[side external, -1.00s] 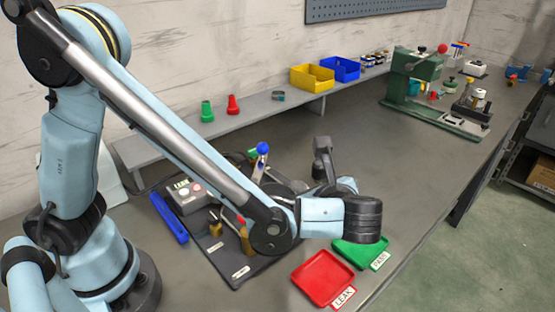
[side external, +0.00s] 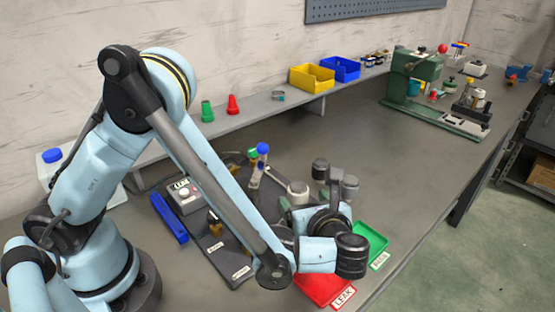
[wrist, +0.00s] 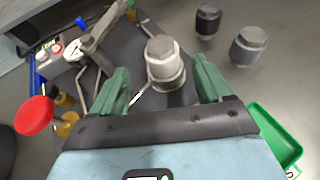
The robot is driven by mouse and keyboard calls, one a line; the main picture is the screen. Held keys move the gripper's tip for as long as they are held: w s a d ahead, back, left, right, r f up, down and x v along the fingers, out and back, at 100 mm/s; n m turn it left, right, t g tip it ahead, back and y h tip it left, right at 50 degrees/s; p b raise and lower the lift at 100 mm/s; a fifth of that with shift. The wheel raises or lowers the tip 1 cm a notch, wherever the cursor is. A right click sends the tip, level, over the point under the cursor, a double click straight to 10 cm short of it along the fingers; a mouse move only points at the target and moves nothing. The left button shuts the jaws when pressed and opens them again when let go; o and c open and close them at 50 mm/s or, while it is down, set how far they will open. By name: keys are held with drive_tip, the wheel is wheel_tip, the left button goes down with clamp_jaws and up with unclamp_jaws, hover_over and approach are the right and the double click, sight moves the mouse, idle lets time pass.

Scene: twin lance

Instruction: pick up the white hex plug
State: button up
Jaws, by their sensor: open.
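The white hex plug (wrist: 162,52) shows in the wrist view, upright with its pale hexagonal head toward the camera, above a round metal ring on the dark fixture plate. It also shows in the side view (side external: 298,189), just beyond my wrist. My gripper (wrist: 161,72) is open, with one green finger on each side of the plug in the picture. Gaps show on both sides; I cannot tell how far the fingertips are above it.
A black plug (wrist: 207,18) and a grey hex plug (wrist: 248,45) stand right of the white one. A red round knob (wrist: 33,115) and a lever clamp (wrist: 105,35) are at left. The red tray (side external: 318,291) and green tray (side external: 371,238) lie near the table's front edge.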

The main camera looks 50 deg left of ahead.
sight(301, 197)
drive_tip(key=shift+x, duration=2.35)
drive_tip(key=shift+w+d, duration=0.1)
drive_tip(key=shift+w, duration=0.05)
drive_tip(key=c, duration=1.3)
